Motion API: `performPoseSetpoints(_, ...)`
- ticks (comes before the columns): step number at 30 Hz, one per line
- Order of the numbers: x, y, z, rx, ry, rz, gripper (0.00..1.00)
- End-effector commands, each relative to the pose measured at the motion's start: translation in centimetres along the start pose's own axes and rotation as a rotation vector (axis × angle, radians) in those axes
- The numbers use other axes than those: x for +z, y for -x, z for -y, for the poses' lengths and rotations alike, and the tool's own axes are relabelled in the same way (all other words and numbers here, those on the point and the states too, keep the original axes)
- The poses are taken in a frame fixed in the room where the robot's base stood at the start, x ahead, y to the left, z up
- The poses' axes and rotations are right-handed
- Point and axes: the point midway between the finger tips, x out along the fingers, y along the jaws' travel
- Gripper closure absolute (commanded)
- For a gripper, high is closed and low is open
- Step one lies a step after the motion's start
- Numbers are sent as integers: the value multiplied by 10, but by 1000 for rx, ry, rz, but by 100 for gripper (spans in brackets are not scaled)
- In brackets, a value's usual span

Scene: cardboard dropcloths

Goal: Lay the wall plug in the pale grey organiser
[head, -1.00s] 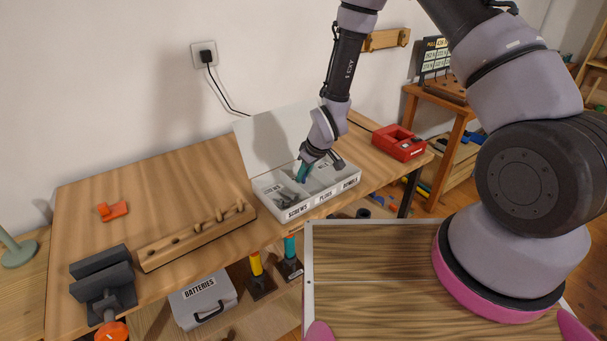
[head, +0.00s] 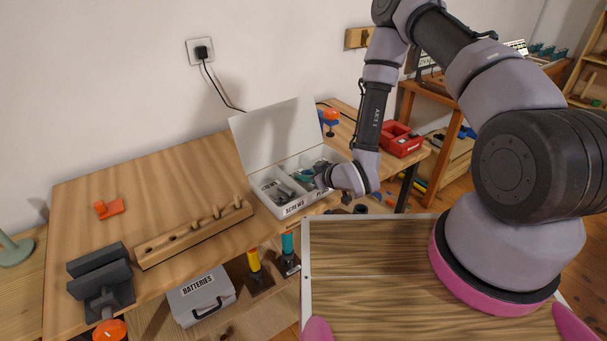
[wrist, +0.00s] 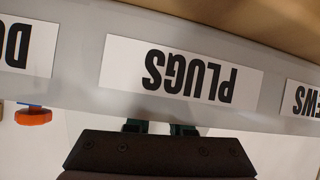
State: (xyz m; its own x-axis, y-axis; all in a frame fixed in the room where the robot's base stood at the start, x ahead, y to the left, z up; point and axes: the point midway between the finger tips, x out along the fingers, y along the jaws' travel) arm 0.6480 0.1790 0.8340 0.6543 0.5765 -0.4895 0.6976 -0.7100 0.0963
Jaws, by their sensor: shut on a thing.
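The pale grey organiser (head: 309,203) stands with its lid raised at the front of the workbench. Its compartments carry labels including SCREWS and PLUGS; dark pieces lie in the SCREWS compartment. My gripper (head: 304,174) reaches in from the right, strongly tilted, with teal fingertips over the organiser's inside. In the wrist view, the fingertips (wrist: 160,128) show just beyond my gripper's dark body, near the organiser's wall (wrist: 85,95) with the upside-down PLUGS label. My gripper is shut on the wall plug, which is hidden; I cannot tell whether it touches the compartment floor.
The raised lid (head: 275,140) stands behind my gripper. An orange-and-blue clamp (head: 329,117) is behind the organiser and a red box (head: 401,140) is to its right. A wooden peg rack (head: 195,233) and a dark vise (head: 101,277) are left; the bench between is mostly clear.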

Motion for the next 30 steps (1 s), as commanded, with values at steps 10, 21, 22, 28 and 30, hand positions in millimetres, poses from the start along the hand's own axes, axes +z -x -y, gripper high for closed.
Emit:
performPoseSetpoints(10,2,1,0,6,2,-27,68)
performPoseSetpoints(21,1,2,0,6,2,-29,45)
performPoseSetpoints(22,1,3,0,6,2,-28,45)
performPoseSetpoints(28,2,28,-1,7,0,-26,45)
performPoseSetpoints(30,3,41,-1,7,0,-26,45)
